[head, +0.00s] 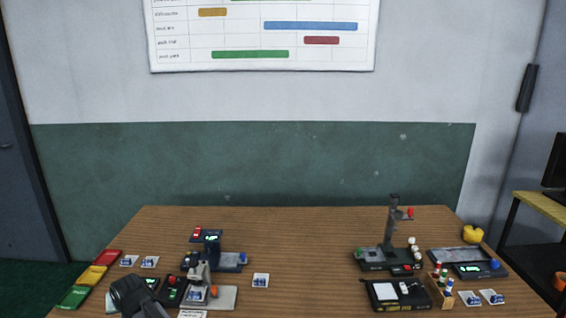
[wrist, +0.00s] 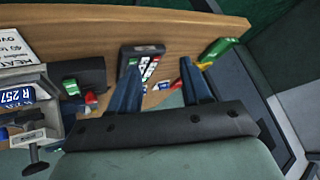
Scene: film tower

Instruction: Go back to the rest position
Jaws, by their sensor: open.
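My gripper (wrist: 160,76) shows in the wrist view with its two blue-grey fingers spread apart and nothing held between them. A dark grey part of my arm (head: 138,298) shows in the head view at the table's front left, overlapping the items there; the fingertips are not clear in that view.
A grey press-like fixture (head: 200,280) stands just right of my arm; in the wrist view it holds a part labelled R 257 (wrist: 14,97). Coloured trays (head: 94,276) line the table's left edge. A tall stand (head: 393,230) is at right. The table's middle (head: 310,260) is clear.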

